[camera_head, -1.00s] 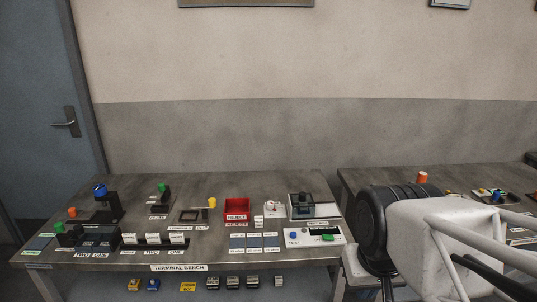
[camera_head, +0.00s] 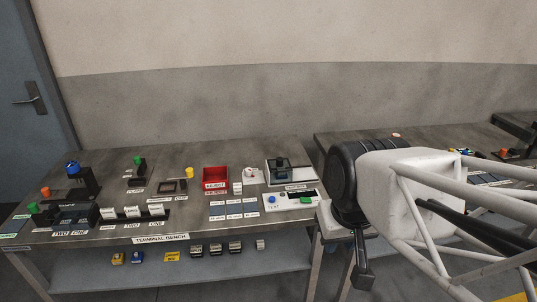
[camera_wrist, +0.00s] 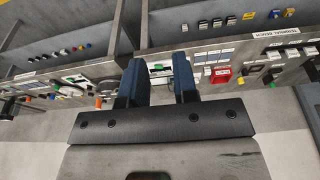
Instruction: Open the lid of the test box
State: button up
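The test box (camera_head: 279,178) stands at the right end of the terminal bench in the head view. It is a pale box with a dark piece on top, and its lid looks down, though it is too small to be sure. A white TEST panel (camera_head: 290,201) with a blue and a green button lies in front of it. My gripper (camera_wrist: 158,82) shows in the wrist view with two blue fingers spread apart and nothing between them. It is well away from the box. In the head view the arm is right of the bench, and the fingertips cannot be made out clearly.
The terminal bench (camera_head: 105,173) carries a red reject bin (camera_head: 215,178), blue-grey pads and several labelled fixtures. A lower shelf (camera_head: 215,267) holds small parts. A second bench (camera_head: 330,143) stands to the right, behind my arm. A wall runs behind both.

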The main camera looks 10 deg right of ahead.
jog(key=shift+o, duration=1.1)
jog(key=shift+w+r, duration=0.1)
jog(key=shift+w, duration=0.2)
jog(key=o, duration=0.3)
jog(key=w+r, duration=0.3)
jog(key=w, duration=1.1)
jog(key=shift+w+r+g, duration=0.2)
jog(key=shift+w+g, duration=0.1)
jog(key=shift+w, duration=0.05)
jog(key=n+g, duration=0.2)
send_over(279, 158)
jog(key=f, duration=1.9)
jog(key=shift+s+d+f, duration=0.1)
jog(key=shift+s+f, duration=0.1)
jog(key=shift+s, duration=0.2)
jog(key=shift+w+f, duration=0.25)
jog(key=shift+f, duration=0.1)
jog(key=shift+f, duration=3.8)
